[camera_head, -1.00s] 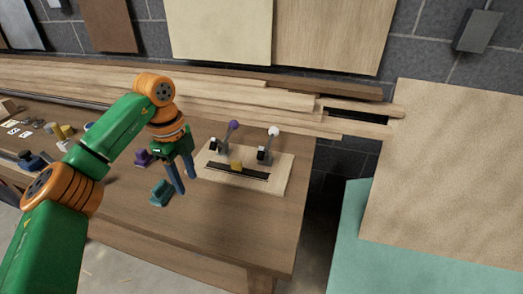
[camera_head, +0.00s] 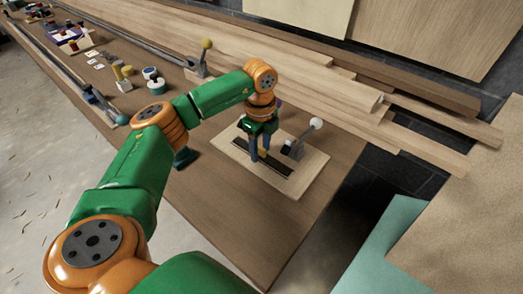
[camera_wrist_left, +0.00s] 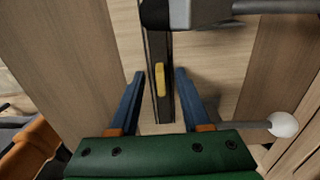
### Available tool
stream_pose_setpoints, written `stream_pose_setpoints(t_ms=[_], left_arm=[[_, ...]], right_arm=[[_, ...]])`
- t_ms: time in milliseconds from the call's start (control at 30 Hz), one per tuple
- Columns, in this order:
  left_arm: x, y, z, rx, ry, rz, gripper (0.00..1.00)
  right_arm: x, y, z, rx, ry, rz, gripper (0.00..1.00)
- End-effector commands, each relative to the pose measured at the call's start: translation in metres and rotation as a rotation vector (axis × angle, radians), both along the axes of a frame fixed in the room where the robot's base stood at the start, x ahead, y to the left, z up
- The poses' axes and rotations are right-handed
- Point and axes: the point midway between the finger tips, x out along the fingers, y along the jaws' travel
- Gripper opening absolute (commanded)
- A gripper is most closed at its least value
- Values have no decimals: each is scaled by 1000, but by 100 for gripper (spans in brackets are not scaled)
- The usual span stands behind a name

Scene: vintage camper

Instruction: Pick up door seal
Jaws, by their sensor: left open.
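The door seal appears to be the black strip (camera_head: 277,168) lying on a pale wooden board (camera_head: 311,181). A small yellow piece (camera_wrist_left: 160,79) sits on the strip. My left gripper (camera_head: 260,155) is over the board at the strip, fingers pointing down. In the left wrist view the blue fingers (camera_wrist_left: 159,75) are apart, one on each side of the strip (camera_wrist_left: 157,110) and the yellow piece, with visible gaps. Nothing is held. Whether the fingertips touch the board cannot be told. My right gripper is not in view.
A toggle clamp with a white knob (camera_head: 316,123) stands right of the gripper on the board. Another clamp with a yellow knob (camera_head: 206,44) stands farther back. Long planks (camera_head: 330,95) lie behind the board. The bench front (camera_head: 225,215) is clear.

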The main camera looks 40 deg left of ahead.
Motion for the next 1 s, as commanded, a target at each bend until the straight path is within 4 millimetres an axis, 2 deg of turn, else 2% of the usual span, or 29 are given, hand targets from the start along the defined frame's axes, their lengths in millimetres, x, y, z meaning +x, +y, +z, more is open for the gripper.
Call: stream_pose_setpoints(t_ms=[133,300,333,733,867,1000], left_arm=[[0,0,-1,0,0,0,48],[0,0,0,0,0,0,2],[0,0,0,0,0,0,0],[1,0,6,0,-3,0,0],[0,1,30,-2,-8,0,0],[-27,16,65,1,-8,0,0]], right_arm=[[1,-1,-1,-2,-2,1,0],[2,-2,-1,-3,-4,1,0],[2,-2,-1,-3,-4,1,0],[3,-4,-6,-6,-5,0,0],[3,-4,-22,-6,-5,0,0],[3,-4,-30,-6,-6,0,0]])
